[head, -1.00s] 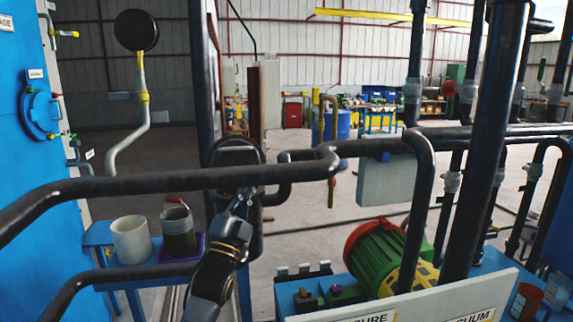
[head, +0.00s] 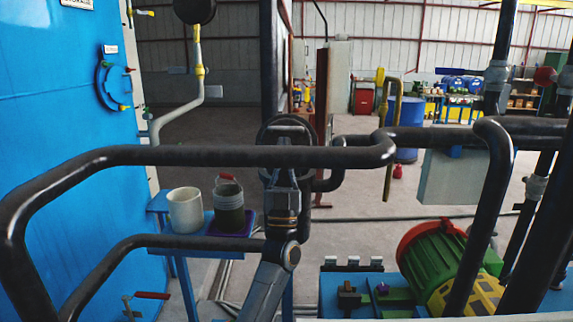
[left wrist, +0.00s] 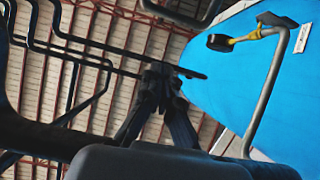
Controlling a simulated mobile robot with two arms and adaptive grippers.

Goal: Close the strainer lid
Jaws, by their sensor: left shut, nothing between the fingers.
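A dark round disc with a raised rim (head: 272,130), which looks like the strainer lid, stands upright beside the black pipework in the head view. My left gripper (head: 286,166) is shut and empty, pointing up in front of the disc's lower part. It hides that part, and I cannot tell whether they touch. In the left wrist view, the shut fingers (left wrist: 165,72) reach a thin dark edge (left wrist: 188,73), probably the disc seen edge-on. The strainer body is not clearly seen. My right gripper is not in view.
A blue stand (head: 160,202) holds a white cup (head: 185,212) and a dark jar (head: 229,207). A large blue vessel (head: 60,110) stands left, and a green and red motor (head: 440,262) right.

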